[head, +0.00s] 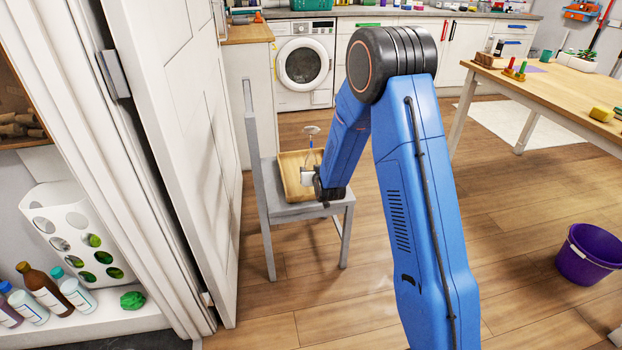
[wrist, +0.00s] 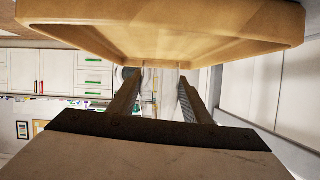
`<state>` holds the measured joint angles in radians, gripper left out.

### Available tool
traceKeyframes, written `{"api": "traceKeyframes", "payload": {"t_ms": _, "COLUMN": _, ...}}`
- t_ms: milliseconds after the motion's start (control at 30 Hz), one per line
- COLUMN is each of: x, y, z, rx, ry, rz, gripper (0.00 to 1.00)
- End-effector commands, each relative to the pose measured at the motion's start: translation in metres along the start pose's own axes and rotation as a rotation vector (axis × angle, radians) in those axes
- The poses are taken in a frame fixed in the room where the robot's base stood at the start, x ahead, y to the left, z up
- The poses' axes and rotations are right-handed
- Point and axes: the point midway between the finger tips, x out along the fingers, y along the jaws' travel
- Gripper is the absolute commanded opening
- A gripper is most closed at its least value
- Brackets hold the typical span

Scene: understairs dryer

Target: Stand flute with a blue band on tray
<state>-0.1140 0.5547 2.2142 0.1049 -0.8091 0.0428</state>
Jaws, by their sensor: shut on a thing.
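The flute (head: 311,141) is clear glass with a small blue band. In the head view a flat, disc-like end shows at its top, so it looks upside down. My gripper (head: 308,174) is shut on it, over the tray area. In the wrist view the see-through flute (wrist: 156,92) shows faintly between the two fingers of my gripper (wrist: 159,80). The tray (head: 291,187) is shallow light wood on a grey chair seat, partly hidden by my gripper. It fills the top of the wrist view (wrist: 60,22). I cannot tell whether the flute touches the tray.
The grey chair (head: 258,140) stands beside a white door (head: 180,120) on the left. A wooden table (head: 560,85) with small objects is at the right. A purple bucket (head: 588,252) stands on the floor. A washing machine (head: 304,65) is behind. The floor right of the chair is open.

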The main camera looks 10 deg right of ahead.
Motion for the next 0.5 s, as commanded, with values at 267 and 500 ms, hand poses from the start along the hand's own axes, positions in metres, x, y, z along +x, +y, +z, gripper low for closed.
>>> {"api": "traceKeyframes", "payload": {"t_ms": 267, "x": 0.013, "y": 0.003, "z": 0.031, "rx": -0.001, "ry": -0.002, "rz": 0.0, "gripper": 0.18}}
{"api": "traceKeyframes", "payload": {"t_ms": 500, "x": 0.014, "y": 0.003, "z": 0.033, "rx": 0.0, "ry": 0.0, "rz": 0.0, "gripper": 0.18}}
